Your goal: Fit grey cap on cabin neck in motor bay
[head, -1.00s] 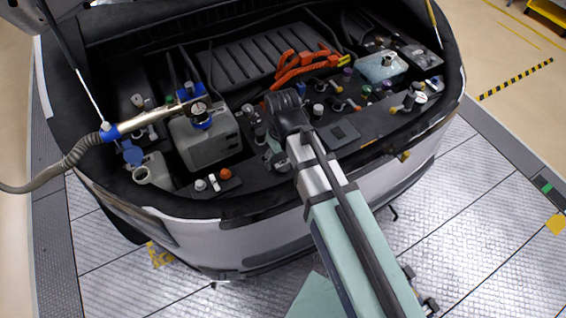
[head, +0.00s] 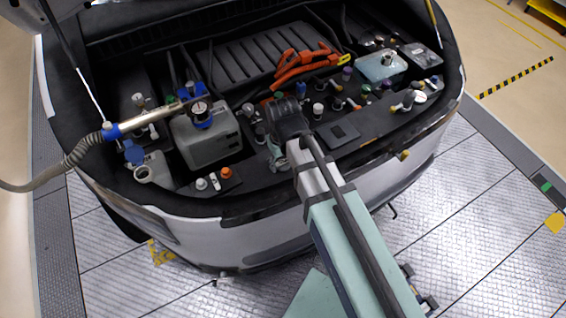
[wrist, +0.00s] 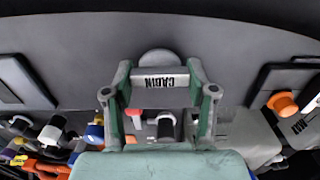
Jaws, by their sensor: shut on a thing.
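My gripper (wrist: 160,74) has its two green fingers closed in around a pale bar marked CABIN and a rounded grey cap (wrist: 157,60), at the fingertips in the wrist view. The lettering is upside down. The cap is partly hidden by the bar. In the head view my gripper (head: 276,157) is low over the front of the motor bay (head: 255,193), mostly covered by my own arm. The cabin neck cannot be made out, and I cannot tell whether the cap touches it.
Left of my gripper are a grey tank (head: 208,146) with a gauge fitting and hose (head: 80,150), an open-necked bottle (head: 155,172) and an orange cap (head: 226,173). Orange cables (head: 305,68) lie behind. Several small coloured caps stand to the right.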

